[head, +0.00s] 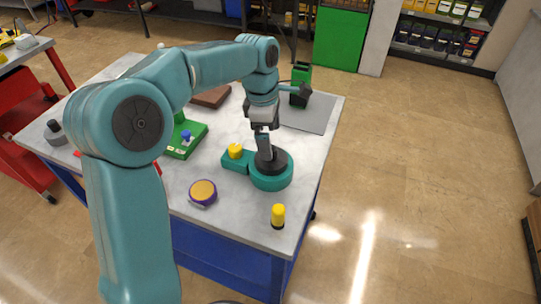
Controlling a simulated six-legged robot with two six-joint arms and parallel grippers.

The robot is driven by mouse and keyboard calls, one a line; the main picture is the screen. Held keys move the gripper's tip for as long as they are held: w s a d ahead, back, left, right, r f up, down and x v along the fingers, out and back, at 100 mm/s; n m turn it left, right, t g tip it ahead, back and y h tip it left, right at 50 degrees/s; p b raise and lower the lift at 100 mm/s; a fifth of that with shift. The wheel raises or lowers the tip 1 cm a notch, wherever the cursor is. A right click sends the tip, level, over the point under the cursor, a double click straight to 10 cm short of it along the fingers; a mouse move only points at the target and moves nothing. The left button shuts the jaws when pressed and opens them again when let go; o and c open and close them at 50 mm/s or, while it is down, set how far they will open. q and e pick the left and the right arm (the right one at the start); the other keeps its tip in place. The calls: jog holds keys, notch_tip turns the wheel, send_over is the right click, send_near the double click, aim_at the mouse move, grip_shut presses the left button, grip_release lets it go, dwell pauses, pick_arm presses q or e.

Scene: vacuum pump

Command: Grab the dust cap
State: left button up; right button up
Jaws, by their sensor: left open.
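A teal pump-like unit (271,182) with a round body and a dark top stands near the table's right edge. A yellow cap (235,151), which looks like the dust cap, sits on the block at the unit's left side. My left gripper (264,148) points down over the unit's dark top, right of the yellow cap and apart from it. It is open. Its fingertips overlap the dark top in the picture, and I cannot tell whether they touch it. My right gripper is not in view.
A purple-and-yellow round item (203,192) and a yellow cylinder with a dark base (278,215) stand near the front. A green tray with a blue knob (186,137) is left. A grey mat (312,116) lies back right. Open floor is right of the table (230,222).

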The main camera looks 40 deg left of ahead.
pick_arm(q)
jog(key=shift+d+f, duration=0.25)
jog(key=shift+f, duration=0.15)
jog(key=shift+s+d+f, duration=0.1)
jog(key=shift+s, duration=0.05)
jog(key=f, duration=0.5)
jog(key=shift+w+p, duration=0.35)
jog(key=shift+f, duration=0.1)
jog(key=shift+s, duration=0.25)
jog(key=shift+w, duration=0.15)
jog(key=c, duration=0.7)
